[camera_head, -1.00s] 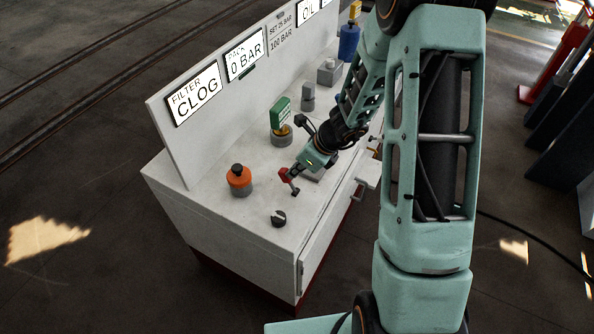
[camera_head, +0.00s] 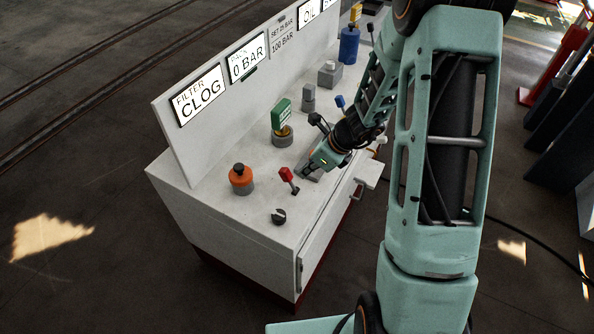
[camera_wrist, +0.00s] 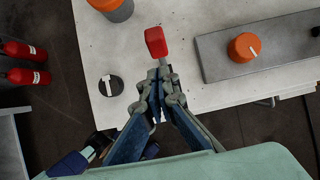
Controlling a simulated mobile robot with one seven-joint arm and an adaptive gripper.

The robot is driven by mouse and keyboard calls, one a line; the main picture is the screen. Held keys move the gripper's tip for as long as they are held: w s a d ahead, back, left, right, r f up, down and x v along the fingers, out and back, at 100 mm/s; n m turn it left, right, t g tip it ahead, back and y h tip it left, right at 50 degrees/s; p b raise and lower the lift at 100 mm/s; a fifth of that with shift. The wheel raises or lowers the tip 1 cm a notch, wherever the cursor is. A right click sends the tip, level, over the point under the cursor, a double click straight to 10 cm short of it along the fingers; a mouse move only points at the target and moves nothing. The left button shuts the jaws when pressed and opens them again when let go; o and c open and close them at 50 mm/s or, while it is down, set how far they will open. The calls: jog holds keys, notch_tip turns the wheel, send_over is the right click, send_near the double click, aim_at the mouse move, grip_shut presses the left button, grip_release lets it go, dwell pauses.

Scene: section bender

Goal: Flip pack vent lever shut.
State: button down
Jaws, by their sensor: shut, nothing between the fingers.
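A lever with a red grip (camera_head: 286,174) stands near the front left part of the white console top, its grip tilted to the left in the head view. In the wrist view the red grip (camera_wrist: 156,42) shows just beyond my fingertips. My gripper (camera_head: 307,171) is shut and empty, low over the console, just right of the red lever in the head view. In the wrist view my gripper (camera_wrist: 161,82) points at the lever; its base is hidden behind the fingertips, and contact cannot be told. No label on the lever is readable.
A black knob (camera_head: 278,217) and an orange-topped fitting (camera_head: 241,178) stand near the lever. A green-tagged valve (camera_head: 282,117) and a blue lever (camera_head: 340,102) stand farther back. The upright panel (camera_head: 215,125) reads FILTER CLOG and PACK 0 BAR. A grey plate (camera_wrist: 218,62) carries an orange knob (camera_wrist: 243,47).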

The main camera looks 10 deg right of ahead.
jog(key=w+a+r+p+v, duration=0.1)
jog(key=v, duration=0.8)
jog(key=shift+a, duration=0.2)
